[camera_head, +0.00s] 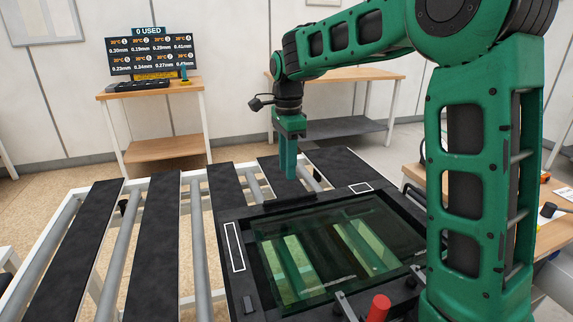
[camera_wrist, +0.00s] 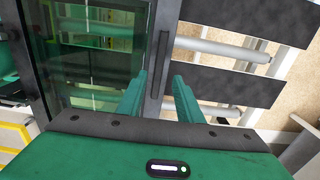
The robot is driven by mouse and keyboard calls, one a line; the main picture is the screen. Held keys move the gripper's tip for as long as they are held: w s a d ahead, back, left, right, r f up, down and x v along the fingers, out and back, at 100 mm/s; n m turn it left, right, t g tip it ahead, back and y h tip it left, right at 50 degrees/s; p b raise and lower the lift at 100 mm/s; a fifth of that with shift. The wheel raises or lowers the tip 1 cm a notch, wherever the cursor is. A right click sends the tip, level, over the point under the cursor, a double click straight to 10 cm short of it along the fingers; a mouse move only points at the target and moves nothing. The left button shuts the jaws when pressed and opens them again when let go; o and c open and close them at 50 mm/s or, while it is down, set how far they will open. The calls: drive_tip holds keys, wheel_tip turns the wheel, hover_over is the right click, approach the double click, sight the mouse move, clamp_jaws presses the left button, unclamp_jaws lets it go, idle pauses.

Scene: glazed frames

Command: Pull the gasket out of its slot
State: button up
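My gripper (camera_head: 291,172) points down above the far edge of the black frame (camera_head: 232,295) that surrounds a green-tinted glass pane (camera_head: 320,262). In the wrist view its two green fingers (camera_wrist: 160,80) are spread apart with nothing held between them. A dark narrow strip (camera_wrist: 161,62) runs along the frame's edge and lines up with the gap between the fingertips. The same edge shows a raised dark strip in the head view (camera_head: 290,201). I cannot tell for certain whether this strip is the gasket. The fingertips look apart from it.
A roller conveyor with black slats (camera_head: 155,235) lies left of the frame. A red knob (camera_head: 378,307) stands at the frame's near side. A monitor (camera_head: 150,55) reading "0 USED" stands on a wooden table (camera_head: 160,95) at the back left.

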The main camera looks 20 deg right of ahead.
sight(291, 197)
drive_tip(key=shift+d+f, duration=0.2)
drive_tip(key=shift+f, duration=1.3)
drive_tip(key=shift+d+f, duration=0.15)
drive_tip(key=shift+f, duration=1.4)
drive_tip(key=shift+d+f, duration=0.2)
drive_tip(key=shift+f, duration=1.3)
clamp_jaws()
drive_tip(key=shift+w+r, duration=0.2)
drive_tip(key=shift+r, duration=0.05)
drive_tip(key=shift+s+r, duration=0.1)
